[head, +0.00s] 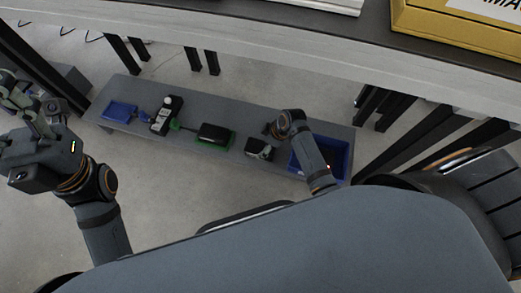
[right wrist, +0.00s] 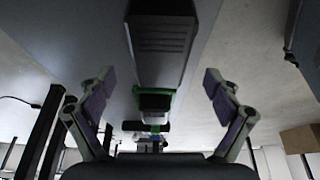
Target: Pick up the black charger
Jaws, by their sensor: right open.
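A black charger-like block (head: 213,132) lies on a green base on the low grey bench. In the right wrist view, a dark ridged block (right wrist: 160,35) with green around its far end shows between the fingers; I take it to be the same block. My right gripper (head: 250,150) is just right of the block in the head view, low over the bench. In the right wrist view its two fingers (right wrist: 162,88) are spread wide, with no visible contact. My left gripper (head: 28,98) is far left, away from the bench; its finger opening is unclear.
On the bench (head: 190,110) are a blue tray (head: 119,111) at the left end, a black device with a white knob (head: 166,116), and a blue bin (head: 341,158) at the right end. A high shelf with a yellow box (head: 455,30) runs across the top.

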